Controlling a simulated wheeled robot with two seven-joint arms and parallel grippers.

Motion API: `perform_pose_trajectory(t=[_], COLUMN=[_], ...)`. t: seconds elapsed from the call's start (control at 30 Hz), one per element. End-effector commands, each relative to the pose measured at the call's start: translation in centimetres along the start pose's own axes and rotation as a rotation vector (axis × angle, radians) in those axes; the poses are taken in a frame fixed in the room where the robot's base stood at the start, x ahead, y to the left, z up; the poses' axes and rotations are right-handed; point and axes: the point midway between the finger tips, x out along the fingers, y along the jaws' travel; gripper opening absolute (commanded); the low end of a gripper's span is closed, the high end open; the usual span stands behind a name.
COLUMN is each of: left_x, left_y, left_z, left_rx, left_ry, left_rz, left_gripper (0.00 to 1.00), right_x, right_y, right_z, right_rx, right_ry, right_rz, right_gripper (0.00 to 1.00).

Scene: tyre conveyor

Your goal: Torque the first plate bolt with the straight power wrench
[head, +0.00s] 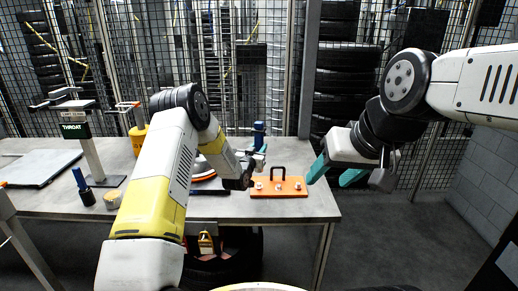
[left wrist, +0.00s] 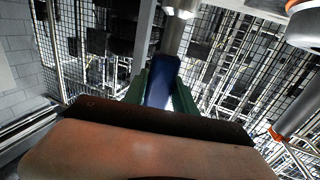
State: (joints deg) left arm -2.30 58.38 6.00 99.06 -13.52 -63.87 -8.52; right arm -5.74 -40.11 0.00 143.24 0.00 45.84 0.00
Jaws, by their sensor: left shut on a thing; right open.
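The orange plate (head: 270,194) lies on the table near its right end, with a black handle and several pale bolts (head: 278,186) along it. My left gripper (head: 250,166) is above the table by the plate's left end. It is shut on the blue power wrench (head: 258,130), which stands up behind it. In the left wrist view the wrench's blue body (left wrist: 163,80) sits between the green fingers. The wrench's working end is hidden in the head view, so contact with a bolt cannot be told. My right gripper (head: 335,173) is open and empty, right of the plate.
Another blue-handled tool (head: 80,179) stands in a black base at the table's left, beside a small yellow cup (head: 112,200). The THROAT stand (head: 92,155) and a yellow container (head: 138,138) are behind. An orange disc (head: 203,170) is partly hidden by my left arm.

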Motion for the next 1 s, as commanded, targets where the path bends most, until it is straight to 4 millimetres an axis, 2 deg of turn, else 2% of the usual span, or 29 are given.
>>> perform_pose_trajectory(t=[0.2, 0.37, 1.0], left_x=[0.0, 0.1, 0.1], left_y=[0.0, 0.0, -0.1], left_z=[-0.3, 0.3, 5.8], left_rx=[0.001, 0.001, 0.001], left_ry=[0.007, 0.006, 0.006], left_rz=[-0.001, -0.001, -0.002], left_gripper=[0.0, 0.0, 0.0], right_x=[0.0, 0.0, 0.0], right_y=[0.0, 0.0, 0.0], right_z=[0.0, 0.0, 0.0], right_rx=[0.0, 0.0, 0.0], right_ry=[0.0, 0.0, 0.0], right_rz=[0.0, 0.0, 0.0], right_gripper=[0.56, 0.56, 0.56])
